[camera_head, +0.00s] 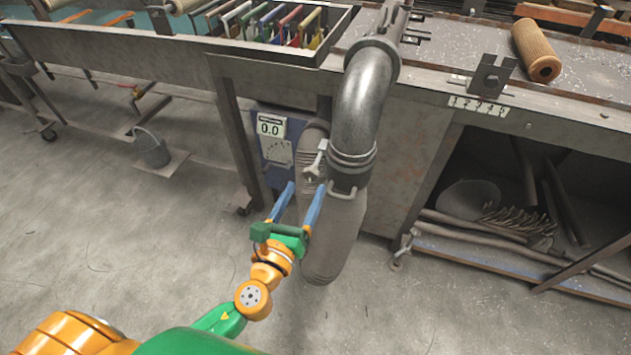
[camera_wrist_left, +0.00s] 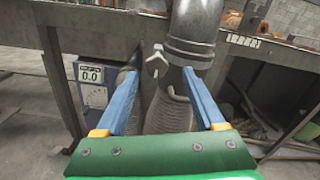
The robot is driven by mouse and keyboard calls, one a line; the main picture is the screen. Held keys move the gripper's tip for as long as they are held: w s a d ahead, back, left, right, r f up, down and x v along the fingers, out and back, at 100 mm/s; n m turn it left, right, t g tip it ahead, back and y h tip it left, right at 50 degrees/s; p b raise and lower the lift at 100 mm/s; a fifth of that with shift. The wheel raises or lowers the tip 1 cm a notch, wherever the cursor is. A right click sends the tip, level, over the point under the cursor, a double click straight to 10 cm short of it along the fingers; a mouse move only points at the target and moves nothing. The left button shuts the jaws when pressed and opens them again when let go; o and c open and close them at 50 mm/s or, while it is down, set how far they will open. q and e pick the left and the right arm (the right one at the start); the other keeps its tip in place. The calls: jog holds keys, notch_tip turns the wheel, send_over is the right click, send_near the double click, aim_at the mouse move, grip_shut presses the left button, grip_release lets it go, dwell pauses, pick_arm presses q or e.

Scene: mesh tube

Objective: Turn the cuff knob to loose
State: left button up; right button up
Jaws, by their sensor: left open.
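The pale cuff knob (camera_head: 313,170), shaped like a small wing handle, sticks out on the left of the cuff (camera_head: 352,160) at the lower end of the metal elbow pipe (camera_head: 362,95). In the left wrist view the knob (camera_wrist_left: 156,62) shows just beyond and between the fingertips. My left gripper (camera_head: 306,185) is open, with its two blue fingers pointing up toward the knob. Its fingers (camera_wrist_left: 160,72) also show in the left wrist view, with nothing between them. Whether a fingertip touches the knob I cannot tell. My right gripper is not in view.
A grey ribbed hose (camera_head: 335,230) hangs below the cuff. A blue meter box (camera_head: 275,145) reading 0.0 is behind it to the left. A workbench (camera_head: 440,75) carries a tan roller (camera_head: 536,50). A bucket (camera_head: 151,147) stands at left, and the floor in front is clear.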

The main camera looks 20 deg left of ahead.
aim_at(310, 177)
pick_arm(q)
jog(key=w, duration=0.5)
jog(key=shift+w+a+f, duration=0.1)
jog(key=shift+w+a, duration=0.15)
jog(key=shift+w, duration=0.05)
jog(key=shift+w+d, duration=0.2)
jog(key=shift+w, duration=0.15)
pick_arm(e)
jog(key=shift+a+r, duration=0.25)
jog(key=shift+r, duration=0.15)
pick_arm(q)
jog(key=shift+c, duration=0.3)
grip_shut()
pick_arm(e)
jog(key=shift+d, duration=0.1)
pick_arm(q)
jog(key=shift+n, duration=0.3)
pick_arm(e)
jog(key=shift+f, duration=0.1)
